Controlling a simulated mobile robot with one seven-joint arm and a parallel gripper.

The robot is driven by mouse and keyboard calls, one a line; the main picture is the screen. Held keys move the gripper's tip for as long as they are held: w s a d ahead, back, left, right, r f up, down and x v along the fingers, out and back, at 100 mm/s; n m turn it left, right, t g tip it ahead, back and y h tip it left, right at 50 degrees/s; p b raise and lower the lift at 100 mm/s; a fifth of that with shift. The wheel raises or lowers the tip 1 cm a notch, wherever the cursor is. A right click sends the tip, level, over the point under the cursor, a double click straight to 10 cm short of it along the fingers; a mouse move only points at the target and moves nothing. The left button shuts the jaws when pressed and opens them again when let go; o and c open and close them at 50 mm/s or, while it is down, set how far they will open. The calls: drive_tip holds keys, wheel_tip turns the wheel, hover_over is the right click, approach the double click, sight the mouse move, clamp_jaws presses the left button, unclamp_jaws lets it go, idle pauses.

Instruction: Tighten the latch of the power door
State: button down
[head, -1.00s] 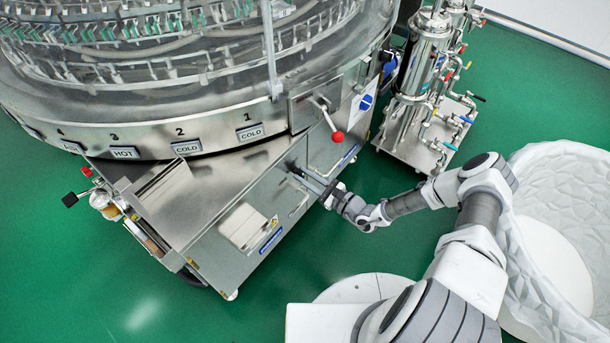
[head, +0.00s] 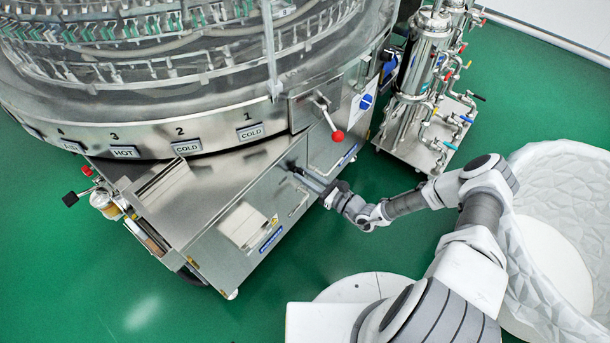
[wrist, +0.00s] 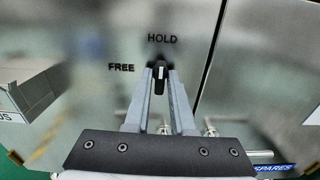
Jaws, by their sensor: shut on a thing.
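The latch (wrist: 160,78) is a small black knob with a white line on the steel power door (wrist: 125,40), seen in the wrist view. Its white line points up, towards the word HOLD (wrist: 162,38); FREE (wrist: 121,67) is printed to its left. My gripper (wrist: 161,72) is shut on the latch, one finger on each side. In the head view my gripper (head: 299,172) reaches the upper part of the steel door front (head: 270,210) from the right. The latch is too small and covered to make out there.
A bar handle (wrist: 230,153) crosses the lower right of the wrist view. A grey box (wrist: 30,90) juts out at left. In the head view a lever with a red ball (head: 337,136) stands above my gripper. Steel cylinders with valves (head: 425,80) stand at the back right.

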drive_tip(key=c, duration=0.9)
unclamp_jaws()
drive_tip(key=shift+d, duration=0.1)
drive_tip(key=p+v, duration=0.3)
drive_tip(key=v, duration=1.4)
drive_tip(key=shift+s+d, duration=0.1)
drive_tip(key=shift+s, duration=0.05)
